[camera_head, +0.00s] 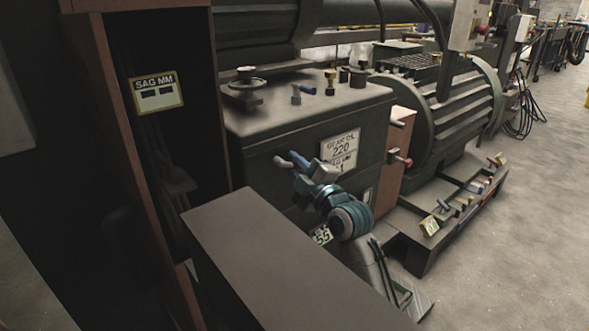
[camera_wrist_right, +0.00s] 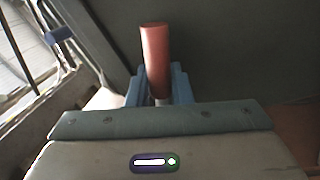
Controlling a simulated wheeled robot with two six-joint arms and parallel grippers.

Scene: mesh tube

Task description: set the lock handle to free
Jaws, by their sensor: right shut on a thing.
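My right gripper (camera_head: 304,176) is in front of the dark front face of the gear housing (camera_head: 268,135), just below and left of a "gear oil 220" label (camera_head: 341,146). In the right wrist view the blue fingers (camera_wrist_right: 157,84) are shut on a red cylindrical handle (camera_wrist_right: 155,48), which I take to be the lock handle. It stands roughly upright in that picture, its top clear of the fingers. In the head view I cannot make the red handle out at the gripper. Its setting cannot be read. My left gripper is not in view.
A brown-edged cabinet with a "SAG MM" sign (camera_head: 157,92) stands at the left. A red-tipped knob (camera_head: 403,160) sticks out right of the gripper. A large ribbed motor (camera_head: 462,100) stands behind. The floor (camera_head: 520,230) at the right is clear.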

